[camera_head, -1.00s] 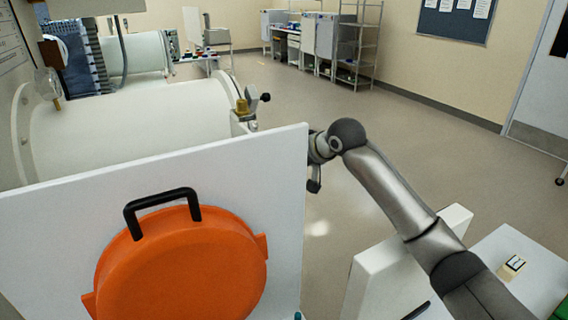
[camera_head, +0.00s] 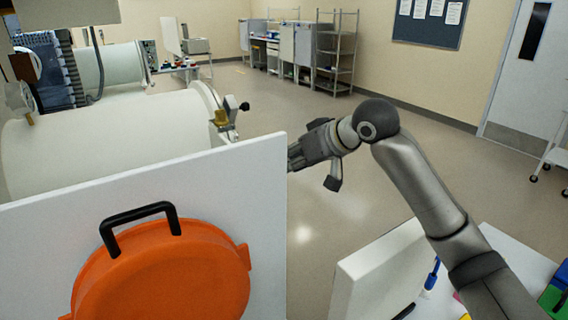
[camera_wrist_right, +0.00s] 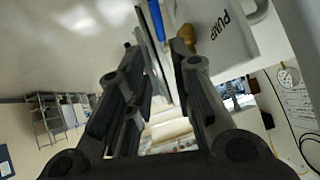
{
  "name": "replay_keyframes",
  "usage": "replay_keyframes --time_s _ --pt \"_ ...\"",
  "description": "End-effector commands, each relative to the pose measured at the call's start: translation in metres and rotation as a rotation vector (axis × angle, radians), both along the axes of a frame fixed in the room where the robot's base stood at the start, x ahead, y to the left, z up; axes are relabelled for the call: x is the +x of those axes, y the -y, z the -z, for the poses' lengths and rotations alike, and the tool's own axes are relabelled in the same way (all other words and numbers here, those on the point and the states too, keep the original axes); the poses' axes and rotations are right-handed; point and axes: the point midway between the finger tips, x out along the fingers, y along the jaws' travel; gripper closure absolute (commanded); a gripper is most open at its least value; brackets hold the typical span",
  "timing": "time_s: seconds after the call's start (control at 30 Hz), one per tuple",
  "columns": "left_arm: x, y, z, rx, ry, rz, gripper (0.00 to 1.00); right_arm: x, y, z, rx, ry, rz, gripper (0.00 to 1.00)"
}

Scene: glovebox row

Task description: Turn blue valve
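In the right wrist view, a slim blue bar (camera_wrist_right: 157,20), which looks like the blue valve's handle, shows at the top, beyond and between my fingertips. It stands beside a white part lettered "PUMP" (camera_wrist_right: 218,40) and a brass-coloured fitting (camera_wrist_right: 189,36). I cannot make out the blue bar at the gripper in the head view. My left gripper is out of view.
The white panel (camera_head: 235,190) carries an orange round door (camera_head: 165,275) with a black handle (camera_head: 140,218). Behind it lies a large white cylinder (camera_head: 100,135) with a brass fitting (camera_head: 221,117). A white box (camera_head: 380,270) stands below my right arm. Open floor (camera_head: 400,150) lies beyond.

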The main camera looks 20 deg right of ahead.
Motion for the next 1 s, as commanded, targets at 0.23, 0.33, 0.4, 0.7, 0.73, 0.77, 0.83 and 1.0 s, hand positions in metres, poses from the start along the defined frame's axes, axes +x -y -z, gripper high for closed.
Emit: replay_keyframes --time_s 0.23,0.33,0.4,0.7,0.73,0.77,0.83,1.0 --pt "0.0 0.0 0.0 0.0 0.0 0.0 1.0 -0.001 0.001 -0.001 0.001 0.0 0.001 0.78" --pt "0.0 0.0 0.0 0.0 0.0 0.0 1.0 -0.001 0.0 -0.002 -0.001 -0.002 0.0 0.87" --pt "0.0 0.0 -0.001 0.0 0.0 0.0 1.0 0.0 -0.001 -0.004 -0.005 -0.014 0.0 0.96" --pt "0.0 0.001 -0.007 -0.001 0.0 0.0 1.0 0.001 -0.008 -0.027 -0.108 -0.22 -0.006 1.0" --pt "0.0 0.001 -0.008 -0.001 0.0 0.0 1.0 0.0 -0.008 -0.029 -0.122 -0.241 -0.004 1.0" --pt "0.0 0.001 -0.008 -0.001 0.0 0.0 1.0 -0.001 -0.008 -0.032 -0.135 -0.261 -0.003 1.0" --pt "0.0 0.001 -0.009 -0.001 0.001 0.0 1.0 -0.004 -0.008 -0.038 -0.161 -0.302 0.0 1.0" --pt "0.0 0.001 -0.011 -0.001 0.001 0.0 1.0 -0.008 -0.006 -0.045 -0.197 -0.356 0.007 1.0"
